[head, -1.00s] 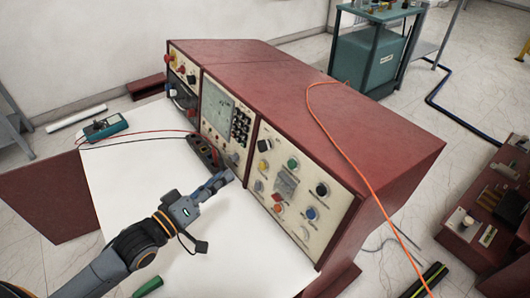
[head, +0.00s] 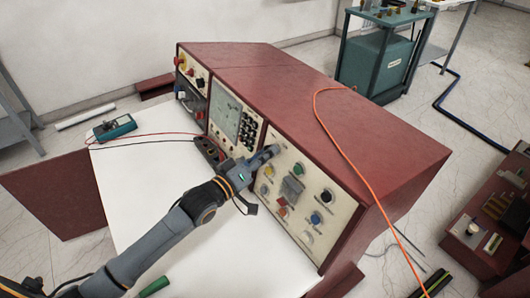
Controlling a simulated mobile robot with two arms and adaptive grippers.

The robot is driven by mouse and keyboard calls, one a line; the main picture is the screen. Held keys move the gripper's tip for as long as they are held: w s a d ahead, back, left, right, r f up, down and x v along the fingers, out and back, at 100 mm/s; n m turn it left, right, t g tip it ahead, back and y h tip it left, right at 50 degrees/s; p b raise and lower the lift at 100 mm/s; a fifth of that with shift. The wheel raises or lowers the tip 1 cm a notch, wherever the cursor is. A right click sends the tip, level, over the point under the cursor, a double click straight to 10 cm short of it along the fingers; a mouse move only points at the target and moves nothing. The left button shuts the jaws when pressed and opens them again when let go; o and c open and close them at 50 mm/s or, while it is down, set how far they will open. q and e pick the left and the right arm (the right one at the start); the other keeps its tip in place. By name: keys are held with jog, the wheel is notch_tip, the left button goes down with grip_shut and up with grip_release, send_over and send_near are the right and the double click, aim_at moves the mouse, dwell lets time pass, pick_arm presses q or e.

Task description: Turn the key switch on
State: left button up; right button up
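The control panel (head: 308,238) is the cream right-hand face of a dark red console (head: 345,115). It carries a green knob (head: 298,169), a black knob (head: 326,195), a blue knob (head: 315,218), a red square part (head: 281,211) and a small grey meter (head: 291,187). I cannot pick out the key switch for sure; it is too small or hidden. My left gripper (head: 271,152) is at the panel's upper left corner and covers the black part there. I cannot tell whether it touches. Its fingers look close together, but their gap is unclear. My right gripper is not in view.
A white worktop (head: 125,205) lies before the console, with a teal multimeter (head: 115,127) and a green-handled tool (head: 154,287) on it. Test leads run to a dark connector block (head: 208,151) beside the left gripper. An orange cable (head: 345,150) drapes over the console.

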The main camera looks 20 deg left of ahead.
pick_arm(q)
grip_shut()
jog(key=shift+m, duration=0.4)
jog(key=shift+w+a+m+g+h+b, duration=0.1)
jog(key=shift+m+g+h+b, duration=0.55)
jog(key=shift+m, duration=3)
jog(key=shift+w+a+m+g+h, duration=0.1)
jog(key=shift+m+g+h, duration=1.15)
jog(key=shift+m, duration=2.35)
jog(key=shift+w+a+m+g+h+b, duration=0.1)
jog(key=shift+m+g+h+b, duration=0.8)
jog(key=shift+m, duration=2.75)
jog(key=shift+t+h+p, duration=0.3)
jog(key=shift+h+p, duration=0.1)
jog(key=shift+p, duration=0.15)
grip_release()
